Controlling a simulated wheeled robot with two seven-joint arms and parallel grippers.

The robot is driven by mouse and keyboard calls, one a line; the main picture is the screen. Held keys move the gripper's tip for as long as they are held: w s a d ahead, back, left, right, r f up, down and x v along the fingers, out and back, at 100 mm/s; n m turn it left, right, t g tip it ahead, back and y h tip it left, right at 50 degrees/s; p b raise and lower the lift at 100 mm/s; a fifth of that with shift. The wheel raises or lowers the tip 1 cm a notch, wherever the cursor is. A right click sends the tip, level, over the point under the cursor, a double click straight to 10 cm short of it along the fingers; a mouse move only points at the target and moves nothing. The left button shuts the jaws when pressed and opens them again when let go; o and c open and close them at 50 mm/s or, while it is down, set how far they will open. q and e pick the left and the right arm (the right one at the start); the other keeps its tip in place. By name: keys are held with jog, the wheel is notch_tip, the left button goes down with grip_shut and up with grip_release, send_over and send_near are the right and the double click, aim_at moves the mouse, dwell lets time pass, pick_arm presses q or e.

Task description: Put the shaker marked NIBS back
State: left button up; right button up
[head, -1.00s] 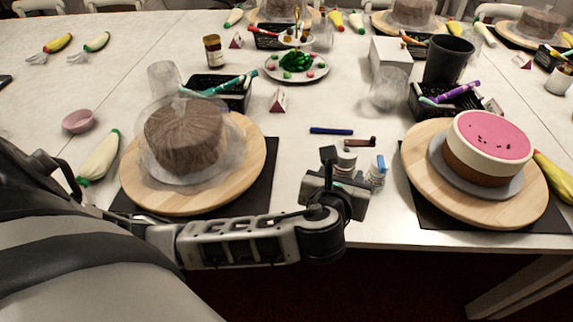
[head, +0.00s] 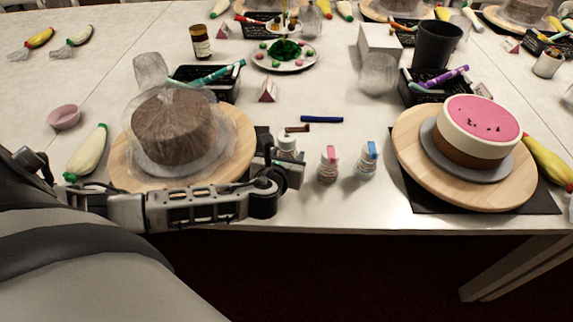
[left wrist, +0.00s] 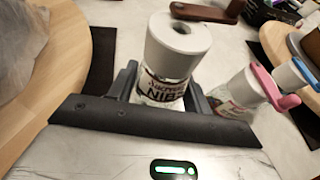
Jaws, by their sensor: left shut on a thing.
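The NIBS shaker (head: 287,146) has a white top with a dark hole and a brown flap standing off it. The label NIBS reads in the left wrist view (left wrist: 166,86). My left gripper (head: 284,162) is shut around its body, one finger on each side, and the shaker is upright. Its base is hidden behind the gripper, so I cannot tell whether it touches the table. A pink-flapped shaker (head: 328,165) and a blue-flapped shaker (head: 367,160) stand to its right, apart from it. My right gripper is not in view.
A wooden turntable (head: 239,150) with a wrapped brown cake (head: 172,128) is close on the left. Another turntable (head: 408,150) with a pink-topped cake (head: 485,125) is on the right. A blue pen (head: 322,119) lies behind the shakers. The table's front edge is near.

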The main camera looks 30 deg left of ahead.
pick_arm(q)
jog(key=shift+f, duration=1.45)
jog(key=shift+f, duration=0.2)
jog(key=o, duration=1.1)
jog(key=shift+r, duration=0.2)
jog(key=p+v, duration=0.1)
jog(key=v, duration=1.1)
